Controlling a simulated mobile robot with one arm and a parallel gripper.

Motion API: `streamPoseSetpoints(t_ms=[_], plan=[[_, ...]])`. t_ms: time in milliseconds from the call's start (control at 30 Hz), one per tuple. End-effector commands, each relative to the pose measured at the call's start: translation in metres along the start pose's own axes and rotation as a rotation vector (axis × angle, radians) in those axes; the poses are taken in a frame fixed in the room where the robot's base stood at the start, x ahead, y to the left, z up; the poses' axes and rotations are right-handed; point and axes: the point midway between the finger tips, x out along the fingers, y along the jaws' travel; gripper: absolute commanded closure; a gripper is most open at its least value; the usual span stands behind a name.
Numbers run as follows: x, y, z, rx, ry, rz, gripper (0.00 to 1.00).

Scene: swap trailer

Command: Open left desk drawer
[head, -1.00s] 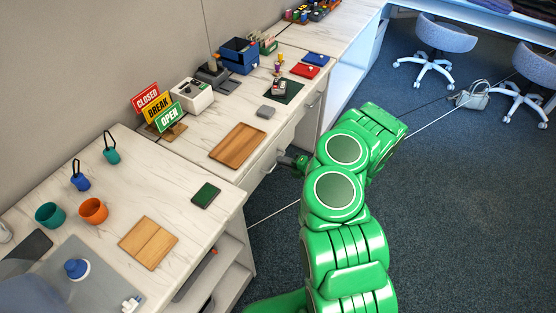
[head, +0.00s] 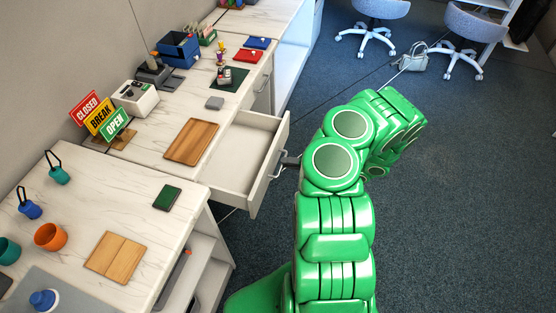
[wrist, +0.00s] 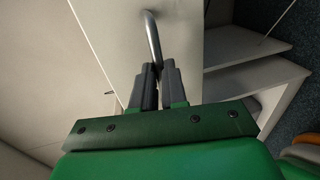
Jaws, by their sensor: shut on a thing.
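The left desk drawer (head: 250,150) is pulled out from under the marble-topped desk in the head view. Its inside shows and looks empty. Its metal bar handle (wrist: 153,38) runs up from between my fingertips in the wrist view, against the pale drawer front (wrist: 185,35). My gripper (wrist: 158,72) is shut on that handle. In the head view my gripper (head: 290,160) shows at the drawer's front face, partly hidden behind my green arm.
A wooden tray (head: 191,141) lies on the desk above the drawer, beside a sign stand (head: 103,116). A nearer table holds a wooden board (head: 115,257) and several cups. Carpeted floor (head: 450,200) is open to the right, with chairs and a handbag (head: 412,57) farther back.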

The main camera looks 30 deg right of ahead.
Motion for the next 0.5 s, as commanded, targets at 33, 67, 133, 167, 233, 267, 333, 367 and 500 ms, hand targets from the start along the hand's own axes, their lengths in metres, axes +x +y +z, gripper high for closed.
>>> streamPoseSetpoints(t_ms=[33,67,133,167,233,267,333,367,500], plan=[[-0.005,-0.003,-0.001,0.001,0.000,-0.003,1.00],[-0.007,-0.003,0.000,0.001,0.000,-0.004,1.00],[-0.011,-0.004,0.000,0.001,0.000,-0.003,1.00],[-0.012,-0.004,0.000,0.001,0.000,-0.003,1.00],[-0.014,-0.004,-0.001,0.001,0.001,-0.003,1.00],[-0.015,-0.004,-0.001,0.001,0.001,-0.003,1.00],[-0.015,-0.005,-0.001,0.000,0.002,-0.003,1.00],[-0.015,-0.005,-0.001,0.000,0.002,-0.003,1.00],[-0.016,-0.005,-0.001,0.000,0.002,-0.003,1.00]])
